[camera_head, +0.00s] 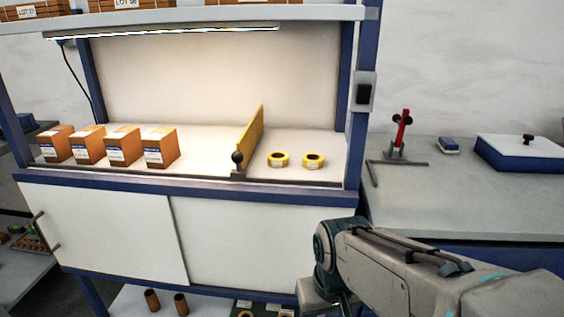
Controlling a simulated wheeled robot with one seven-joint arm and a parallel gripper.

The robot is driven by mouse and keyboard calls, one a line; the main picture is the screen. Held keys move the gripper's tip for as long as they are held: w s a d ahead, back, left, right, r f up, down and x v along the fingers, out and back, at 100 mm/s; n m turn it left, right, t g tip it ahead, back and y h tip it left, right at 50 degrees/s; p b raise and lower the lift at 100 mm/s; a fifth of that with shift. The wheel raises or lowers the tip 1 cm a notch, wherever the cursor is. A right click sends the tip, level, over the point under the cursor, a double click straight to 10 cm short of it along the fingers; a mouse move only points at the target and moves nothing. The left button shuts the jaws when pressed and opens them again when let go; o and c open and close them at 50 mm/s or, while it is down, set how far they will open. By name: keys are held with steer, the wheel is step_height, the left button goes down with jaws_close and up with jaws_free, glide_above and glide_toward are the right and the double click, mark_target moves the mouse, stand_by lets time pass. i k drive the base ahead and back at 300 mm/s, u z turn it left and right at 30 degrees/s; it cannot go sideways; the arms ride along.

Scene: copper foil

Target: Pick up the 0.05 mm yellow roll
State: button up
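Two short yellow rolls stand side by side on the lit bench shelf, right of a yellow divider. The left yellow roll (278,160) and the right yellow roll (313,161) look alike, each with a dark centre and a small pale label. The labels are too small to read, so I cannot tell which is 0.05 mm. My arm comes in from the lower right and bends down below the shelf front. My gripper is not visible; the arm's end runs down to the frame's bottom edge. Nothing touches the rolls.
The yellow divider (252,137) with a black knob (237,157) stands just left of the rolls. Several orange-brown boxes (160,148) line the shelf's left. A raised blue post (356,150) bounds the right. A red-handled stand (402,135) and blue box (520,153) occupy the side counter.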

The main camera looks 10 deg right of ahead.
mark_target(313, 161)
steer(key=u, duration=0.7)
steer(key=i, duration=0.65)
steer(key=z, duration=0.75)
